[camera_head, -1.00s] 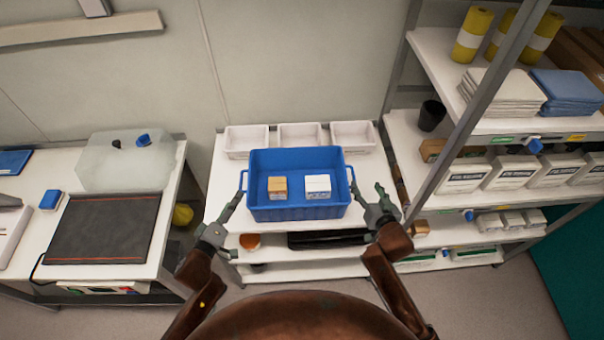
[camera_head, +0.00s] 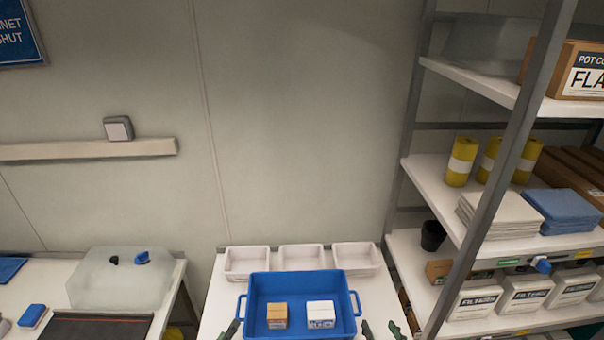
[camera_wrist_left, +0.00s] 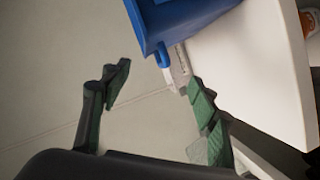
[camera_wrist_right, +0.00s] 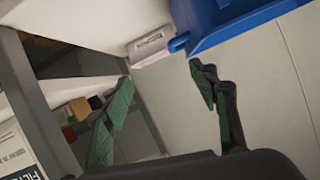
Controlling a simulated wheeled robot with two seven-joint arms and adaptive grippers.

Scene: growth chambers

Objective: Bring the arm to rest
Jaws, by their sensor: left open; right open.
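A blue tote (camera_head: 301,331) with side handles stands on the white table, holding a tan box (camera_head: 277,316) and a white box (camera_head: 320,314). My left gripper (camera_head: 231,329) is at the tote's left side, near the bottom edge of the head view. In the left wrist view the left gripper (camera_wrist_left: 157,82) is open and empty, with the tote's blue wall (camera_wrist_left: 175,18) beyond it. My right gripper (camera_head: 382,328) is at the tote's right side. In the right wrist view the right gripper (camera_wrist_right: 163,78) is open and empty, apart from the tote (camera_wrist_right: 215,22). Both arms are mostly out of the head view.
White bins (camera_head: 301,258) stand behind the tote. A tall shelf rack (camera_head: 501,170) with boxes, yellow rolls and folded cloths rises at the right, near my right gripper. A side table (camera_head: 160,320) with a translucent container (camera_head: 120,282) is at the left.

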